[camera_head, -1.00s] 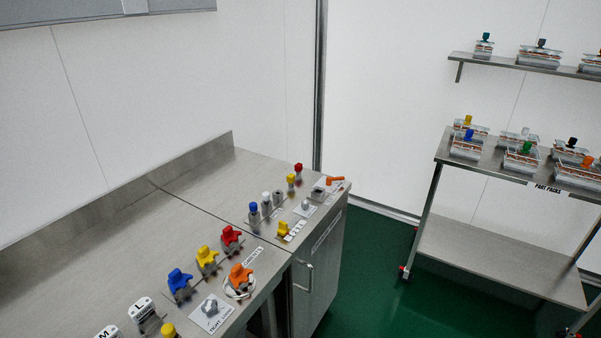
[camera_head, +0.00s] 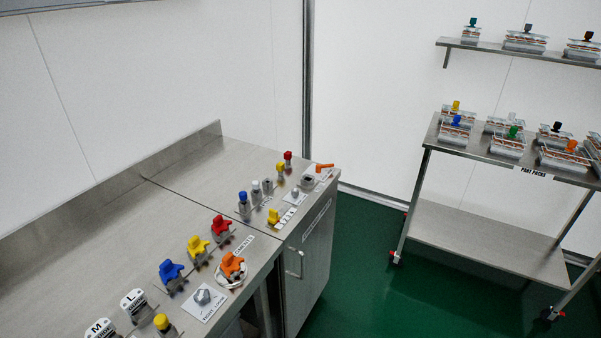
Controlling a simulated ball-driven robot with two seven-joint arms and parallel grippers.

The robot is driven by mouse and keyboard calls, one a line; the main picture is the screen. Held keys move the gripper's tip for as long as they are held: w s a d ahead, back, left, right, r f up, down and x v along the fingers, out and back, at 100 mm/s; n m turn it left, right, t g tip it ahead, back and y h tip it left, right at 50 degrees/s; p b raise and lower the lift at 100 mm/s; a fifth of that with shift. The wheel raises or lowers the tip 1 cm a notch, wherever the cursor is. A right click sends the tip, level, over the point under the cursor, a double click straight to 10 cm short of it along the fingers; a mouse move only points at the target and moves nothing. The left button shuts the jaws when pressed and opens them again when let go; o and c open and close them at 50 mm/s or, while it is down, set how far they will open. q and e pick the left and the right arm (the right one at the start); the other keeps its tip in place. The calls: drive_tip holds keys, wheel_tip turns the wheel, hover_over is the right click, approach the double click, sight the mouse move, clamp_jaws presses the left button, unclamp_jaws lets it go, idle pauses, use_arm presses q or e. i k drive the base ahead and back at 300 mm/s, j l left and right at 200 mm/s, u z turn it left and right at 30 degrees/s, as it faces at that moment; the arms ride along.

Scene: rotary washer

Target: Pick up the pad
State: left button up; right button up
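I cannot tell which thing is the pad. Small parts stand along the front of the steel counter: a blue piece (camera_head: 171,271), a yellow piece (camera_head: 198,246), a red piece (camera_head: 221,226) and an orange piece (camera_head: 232,264) on a round light base. A grey knob (camera_head: 203,297) sits on a white labelled card. White blocks marked L (camera_head: 134,302) and M (camera_head: 100,330) stand at the lower left, beside a yellow-topped part (camera_head: 162,322). Neither of my grippers is in view.
The steel counter (camera_head: 180,165) has bare room at the back. More small coloured parts stand at its far end. A steel cart (camera_head: 480,235) at right holds several packs with coloured knobs, below a wall shelf (camera_head: 490,46) with more packs. Green floor (camera_head: 365,275) between is clear.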

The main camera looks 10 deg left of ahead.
sight(287, 155)
drive_tip(key=i+l+u, duration=0.3)
drive_tip(key=i+l, duration=0.8)
